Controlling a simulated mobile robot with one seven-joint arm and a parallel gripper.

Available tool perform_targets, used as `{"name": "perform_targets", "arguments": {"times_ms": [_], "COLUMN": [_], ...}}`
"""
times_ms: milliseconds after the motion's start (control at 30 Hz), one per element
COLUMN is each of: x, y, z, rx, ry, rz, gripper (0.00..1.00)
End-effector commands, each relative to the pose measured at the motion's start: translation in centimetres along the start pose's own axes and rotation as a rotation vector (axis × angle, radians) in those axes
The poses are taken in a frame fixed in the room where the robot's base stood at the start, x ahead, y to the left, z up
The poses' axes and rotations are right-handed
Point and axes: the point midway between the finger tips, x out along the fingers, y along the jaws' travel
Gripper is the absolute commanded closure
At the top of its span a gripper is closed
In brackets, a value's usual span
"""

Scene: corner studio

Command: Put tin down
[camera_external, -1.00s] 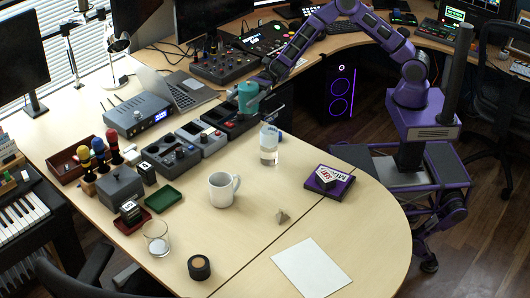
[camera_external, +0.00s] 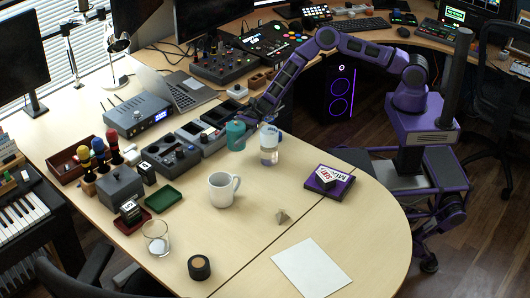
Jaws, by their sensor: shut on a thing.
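The teal tin (camera_external: 236,138) is upright, low over the wooden desk (camera_external: 262,220), between the grey device boxes and the water bottle. My gripper (camera_external: 243,121) is shut on the tin near its top, reaching in from the upper right. The tin's base is at or very near the desk surface; I cannot tell whether it touches. My fingers are small and partly hidden by the wrist.
A water bottle (camera_external: 269,150) stands close to the right of the tin. Grey device boxes (camera_external: 203,139) lie just left. A white mug (camera_external: 222,190) stands in front. A purple box (camera_external: 329,182) is farther right. Clear desk lies around the paper sheet (camera_external: 311,268).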

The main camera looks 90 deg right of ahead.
Motion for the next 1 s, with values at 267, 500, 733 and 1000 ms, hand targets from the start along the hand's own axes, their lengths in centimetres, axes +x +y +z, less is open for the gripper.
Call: {"name": "perform_targets", "arguments": {"times_ms": [267,500,733,1000], "x": [0.0,0.0,0.0,0.0], "y": [0.0,0.0,0.0,0.0], "z": [-2.6,-5.2,-5.2,-5.5], "rx": [0.000,-0.001,-0.001,-0.002], "ry": [-0.001,-0.001,-0.001,-0.001], "rz": [0.001,0.000,0.000,0.000], "gripper": [0.73,0.73,0.73,0.00]}}
